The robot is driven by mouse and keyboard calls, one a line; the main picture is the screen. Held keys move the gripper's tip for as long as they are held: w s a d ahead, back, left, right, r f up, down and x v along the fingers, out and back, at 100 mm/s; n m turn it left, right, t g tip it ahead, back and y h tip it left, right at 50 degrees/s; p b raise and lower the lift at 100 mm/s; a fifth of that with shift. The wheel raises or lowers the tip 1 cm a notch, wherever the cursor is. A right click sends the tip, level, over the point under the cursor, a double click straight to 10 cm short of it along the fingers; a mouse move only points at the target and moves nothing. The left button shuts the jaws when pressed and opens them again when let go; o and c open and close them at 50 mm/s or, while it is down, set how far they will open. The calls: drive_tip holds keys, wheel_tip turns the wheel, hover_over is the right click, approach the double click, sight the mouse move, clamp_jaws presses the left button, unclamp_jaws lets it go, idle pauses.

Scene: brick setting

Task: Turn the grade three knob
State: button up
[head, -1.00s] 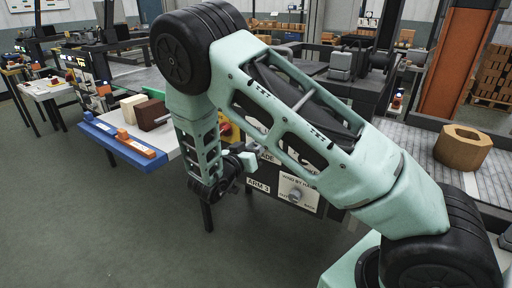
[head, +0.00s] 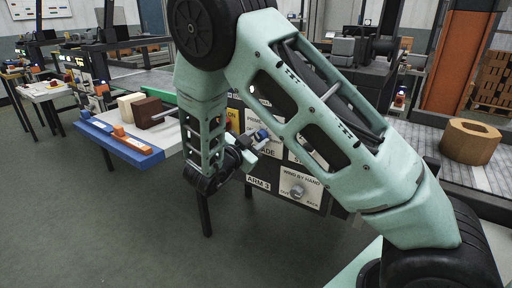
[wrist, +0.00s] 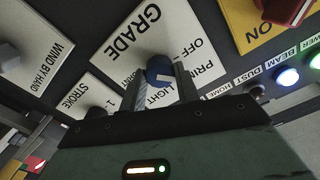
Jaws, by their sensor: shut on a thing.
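The grade knob is blue and round (wrist: 158,67), on a white plate marked GRADE (wrist: 134,33). Words around it read OFF, PRIM (cut off) and LIGHT. A small white mark shows on the knob. In the wrist view my gripper (wrist: 161,86) has one finger on each side of the knob and is shut on it. LIGHT is partly hidden by the fingers. In the head view my gripper (head: 252,147) is at the dark control panel, with the blue knob (head: 262,134) at its tip; my arm covers part of the panel.
The WIND BY HAND knob (head: 297,191) is below right; the STROKE plate (wrist: 88,100) is close by. A red knob on yellow (wrist: 287,10) and lit buttons (wrist: 287,77) sit at the right in the wrist view. A blue-edged table (head: 120,146) stands left. Floor in front is clear.

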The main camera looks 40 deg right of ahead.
drive_tip(key=shift+f+m+b, duration=0.1)
drive_tip(key=shift+m+b, duration=0.85)
drive_tip(key=shift+m, duration=0.25)
drive_tip(key=o, duration=1)
drive_tip(key=shift+c, duration=0.2)
drive_tip(key=shift+a, duration=0.1)
drive_tip(key=v, duration=1.7)
drive_tip(key=shift+a+b, duration=0.15)
drive_tip(key=shift+b, duration=0.15)
